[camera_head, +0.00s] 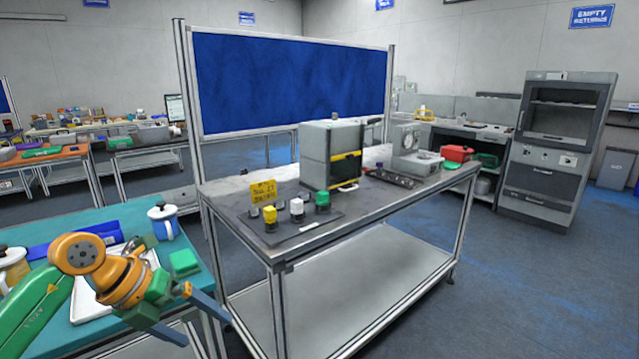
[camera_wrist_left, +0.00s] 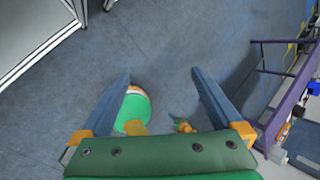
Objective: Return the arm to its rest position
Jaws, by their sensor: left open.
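My left arm (camera_head: 35,308) comes in from the lower left of the head view, with its green and orange links bent. My left gripper (camera_head: 208,331) is open and empty, its two blue-grey fingers apart and pointing down to the right, in front of the teal table. In the left wrist view the open fingers (camera_wrist_left: 160,74) have bare blue-grey floor (camera_wrist_left: 165,40) beyond them, with nothing between the tips. Green and orange parts show low between the fingers; I cannot tell what they are. My right gripper is not in view.
The teal table (camera_head: 95,217) holds a white-and-blue canister (camera_head: 163,221), a green block (camera_head: 185,262) and a white tray, partly behind my arm. A metal workbench (camera_head: 375,220) stands to the right with a grey machine (camera_head: 330,155) and small colored-cap items. Floor at right is clear.

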